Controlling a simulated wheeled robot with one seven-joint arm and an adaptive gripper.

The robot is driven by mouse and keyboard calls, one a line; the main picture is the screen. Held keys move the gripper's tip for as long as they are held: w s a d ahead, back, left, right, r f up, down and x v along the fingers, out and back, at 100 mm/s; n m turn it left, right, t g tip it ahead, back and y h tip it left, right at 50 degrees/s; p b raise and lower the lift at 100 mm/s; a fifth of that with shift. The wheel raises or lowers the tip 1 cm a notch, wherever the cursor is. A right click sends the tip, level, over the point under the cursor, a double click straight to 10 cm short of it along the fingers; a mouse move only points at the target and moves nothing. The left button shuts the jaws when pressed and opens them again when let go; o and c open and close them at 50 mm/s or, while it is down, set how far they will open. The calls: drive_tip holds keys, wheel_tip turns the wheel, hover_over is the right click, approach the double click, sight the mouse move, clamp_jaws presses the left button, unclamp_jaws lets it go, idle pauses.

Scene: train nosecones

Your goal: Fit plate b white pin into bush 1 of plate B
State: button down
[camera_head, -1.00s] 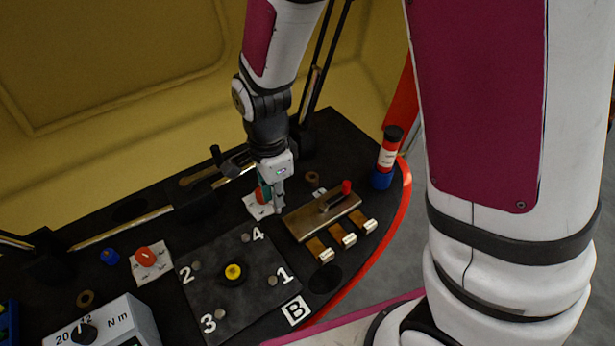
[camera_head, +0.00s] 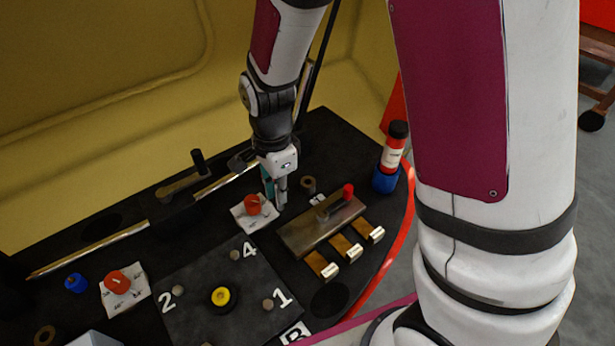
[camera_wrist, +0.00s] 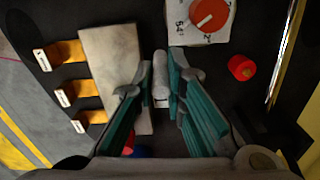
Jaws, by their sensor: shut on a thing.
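My gripper (camera_head: 275,198) is shut on a pale grey-white pin, which shows between the fingertips in the wrist view (camera_wrist: 160,78). In the head view it stands over the black table, just right of the red knob (camera_head: 253,204) on its white card. Plate B (camera_head: 200,325) is the dark square plate at lower left, with white numerals and a yellow centre knob (camera_head: 220,297). Bush 1 (camera_head: 267,305) is the grey round spot beside the "1". The gripper is behind and apart from the plate. Bush 3 is out of view, and the B label is cut off.
A brass block (camera_head: 320,228) with a red-knobbed lever and brass tabs lies right of the gripper. A red bottle (camera_head: 393,155) stands in a blue holder behind it. A second red knob (camera_head: 117,282) sits on a card left of the plate. A brown ring (camera_head: 308,184) lies near the gripper.

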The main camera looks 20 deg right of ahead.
drive_tip(key=shift+w+d+f+b, duration=0.35)
drive_tip(key=shift+w+d+f, duration=0.4)
drive_tip(key=shift+w+d, duration=0.6)
drive_tip(key=shift+w+d+f+b, duration=0.35)
drive_tip(key=shift+w+d+f, duration=0.55)
drive_tip(key=shift+d, duration=0.8)
drive_tip(key=shift+w+d+f+b, duration=0.35)
drive_tip(key=shift+w+d+f, duration=0.3)
drive_tip(key=shift+w+d, duration=0.75)
drive_tip(key=shift+s+d+f, duration=0.1)
drive_tip(key=shift+s+d, duration=0.05)
drive_tip(key=shift+f, duration=0.1)
drive_tip(key=c, duration=1.6)
unclamp_jaws()
drive_tip(key=shift+c, duration=0.2)
wheel_tip(320, 180, up, 12)
drive_tip(key=p, duration=0.2)
drive_tip(key=shift+r+p, duration=0.25)
drive_tip(key=shift+p, duration=0.1)
